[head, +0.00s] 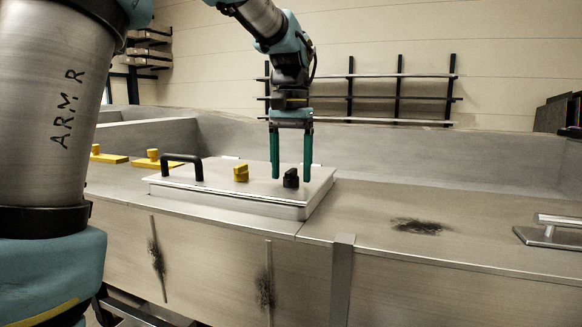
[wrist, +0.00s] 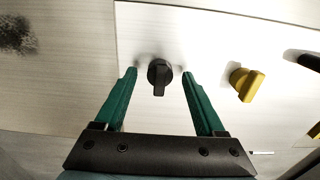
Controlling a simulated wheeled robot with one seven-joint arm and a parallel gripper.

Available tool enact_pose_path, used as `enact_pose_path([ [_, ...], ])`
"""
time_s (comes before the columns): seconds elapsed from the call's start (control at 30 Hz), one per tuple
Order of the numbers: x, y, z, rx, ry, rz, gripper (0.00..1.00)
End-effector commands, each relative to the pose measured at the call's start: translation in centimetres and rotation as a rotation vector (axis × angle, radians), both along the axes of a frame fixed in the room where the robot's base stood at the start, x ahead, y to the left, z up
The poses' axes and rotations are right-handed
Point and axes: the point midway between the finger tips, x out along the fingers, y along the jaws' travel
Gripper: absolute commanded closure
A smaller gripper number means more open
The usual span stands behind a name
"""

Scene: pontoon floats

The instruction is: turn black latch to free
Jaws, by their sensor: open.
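The black latch (head: 291,178) is a small knob on the right part of a raised metal hatch lid (head: 222,186). It also shows in the wrist view (wrist: 159,76), with its grip pointing down the picture. My gripper (head: 291,176) has two green fingers pointing down, one on each side of the black latch. In the wrist view my gripper (wrist: 159,75) is open, with a gap between each finger and the latch. Whether the fingertips touch the lid cannot be told.
A yellow latch (head: 241,173) sits left of the black one, and a black handle (head: 183,162) stands further left. More yellow latches (head: 152,158) lie beyond the lid. A metal handle (head: 558,222) is at far right. The deck right of the lid is mostly clear.

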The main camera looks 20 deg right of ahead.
Motion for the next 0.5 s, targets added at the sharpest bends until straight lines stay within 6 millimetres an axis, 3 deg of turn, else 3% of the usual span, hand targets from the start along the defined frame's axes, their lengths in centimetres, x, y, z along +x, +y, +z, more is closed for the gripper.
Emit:
enact_pose_path([
  [0.07, 0.0, 0.0, 0.01, 0.0, 0.0, 0.0, 0.28],
  [0.5, 0.01, 0.0, 0.05, 0.0, 0.0, 0.0, 0.77],
])
